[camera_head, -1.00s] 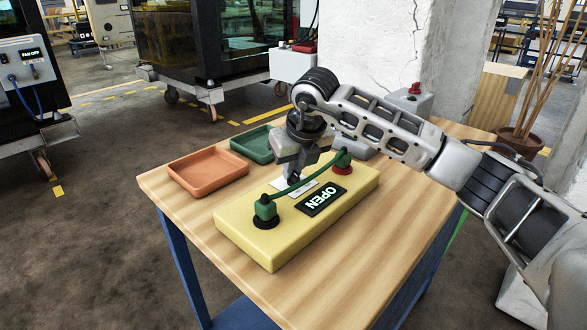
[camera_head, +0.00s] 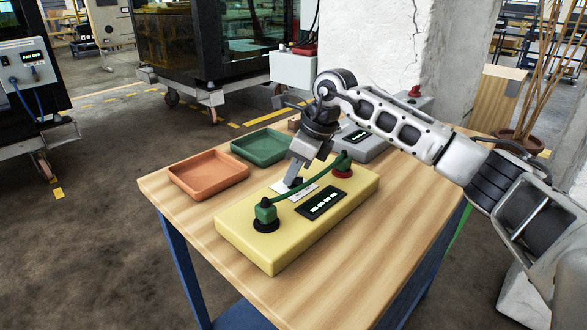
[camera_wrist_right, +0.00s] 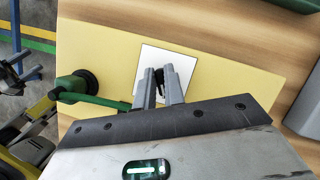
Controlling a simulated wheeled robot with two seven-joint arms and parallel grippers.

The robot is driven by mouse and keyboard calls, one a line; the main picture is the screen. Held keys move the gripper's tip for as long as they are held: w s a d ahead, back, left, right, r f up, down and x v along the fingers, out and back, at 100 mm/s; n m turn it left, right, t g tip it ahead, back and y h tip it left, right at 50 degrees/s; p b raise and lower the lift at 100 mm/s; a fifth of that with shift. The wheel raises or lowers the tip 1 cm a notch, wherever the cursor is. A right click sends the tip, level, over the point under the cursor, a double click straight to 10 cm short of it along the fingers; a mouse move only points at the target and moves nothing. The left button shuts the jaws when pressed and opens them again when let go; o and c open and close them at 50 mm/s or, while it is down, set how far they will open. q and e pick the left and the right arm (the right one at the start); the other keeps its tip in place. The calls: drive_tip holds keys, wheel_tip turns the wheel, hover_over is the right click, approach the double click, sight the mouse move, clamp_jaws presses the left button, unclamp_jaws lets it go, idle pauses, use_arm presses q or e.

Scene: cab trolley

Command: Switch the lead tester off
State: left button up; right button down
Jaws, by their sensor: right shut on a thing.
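The lead tester is a yellow box (camera_head: 252,241) on the wooden table. Its black display (camera_head: 322,203) shows a row of pale blocks. A green lead (camera_head: 306,188) arches from a green plug (camera_head: 265,214) in a black socket to another at the red socket (camera_head: 342,171). My right gripper (camera_head: 291,181) reaches down, tilted, at the white plate (camera_head: 304,191). In the wrist view my right gripper (camera_wrist_right: 159,76) is shut on a small dark switch lever (camera_wrist_right: 161,83) on that plate (camera_wrist_right: 192,72); the fingers partly hide it.
An orange tray (camera_head: 207,187) and a green tray (camera_head: 262,158) stand behind the tester. A grey box with a display (camera_head: 366,148) is at the back right, partly behind my arm. The table's front is clear.

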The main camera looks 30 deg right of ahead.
use_arm(q)
drive_tip(key=shift+r, duration=0.15)
use_arm(e)
drive_tip(key=shift+n, duration=0.4)
drive_tip(key=c, duration=1.5)
unclamp_jaws()
use_arm(q)
drive_tip(key=shift+s, duration=0.1)
use_arm(e)
drive_tip(key=shift+r, duration=0.1)
use_arm(q)
drive_tip(key=shift+w+r, duration=0.15)
drive_tip(key=shift+w, duration=0.1)
use_arm(e)
drive_tip(key=v, duration=1.6)
drive_tip(key=shift+w, duration=0.15)
